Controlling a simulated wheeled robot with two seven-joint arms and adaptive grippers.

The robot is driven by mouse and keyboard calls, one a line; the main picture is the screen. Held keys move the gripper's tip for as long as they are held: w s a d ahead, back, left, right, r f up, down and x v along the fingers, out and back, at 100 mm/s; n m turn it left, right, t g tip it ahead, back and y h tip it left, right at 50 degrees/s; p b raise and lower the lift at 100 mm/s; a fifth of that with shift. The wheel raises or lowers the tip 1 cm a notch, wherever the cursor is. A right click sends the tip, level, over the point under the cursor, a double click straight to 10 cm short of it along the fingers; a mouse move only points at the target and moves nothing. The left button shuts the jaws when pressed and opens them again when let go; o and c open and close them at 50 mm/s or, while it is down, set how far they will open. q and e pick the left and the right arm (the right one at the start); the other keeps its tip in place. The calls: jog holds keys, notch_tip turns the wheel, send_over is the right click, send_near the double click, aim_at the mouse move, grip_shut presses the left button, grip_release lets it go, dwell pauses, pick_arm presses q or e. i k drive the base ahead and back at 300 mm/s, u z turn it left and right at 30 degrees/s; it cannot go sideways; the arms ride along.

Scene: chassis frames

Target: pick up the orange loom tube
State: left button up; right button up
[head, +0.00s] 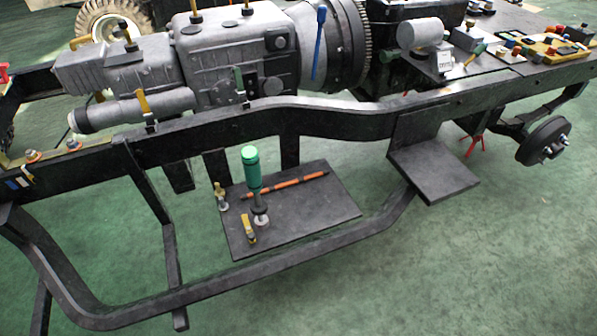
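The orange loom tube (299,182) is a thin rod with dark bands. It lies flat on a dark low plate (325,212) inside the chassis frame, slanting slightly up to the right. A green-handled tool (252,168) stands upright in front of its left part and may hide a little of it. Neither of my grippers shows in the head view.
A black chassis rail (340,122) runs across behind and above the plate, and a lower rail (270,267) passes in front. A small yellow item (248,229) and a brass-coloured fitting (220,196) sit on the plate. A grey gearbox (235,60) rests above. The plate's right part is clear.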

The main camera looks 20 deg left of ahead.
aim_at(245, 197)
jog(key=u, duration=0.3)
jog(key=i, duration=0.65)
jog(key=u, duration=0.5)
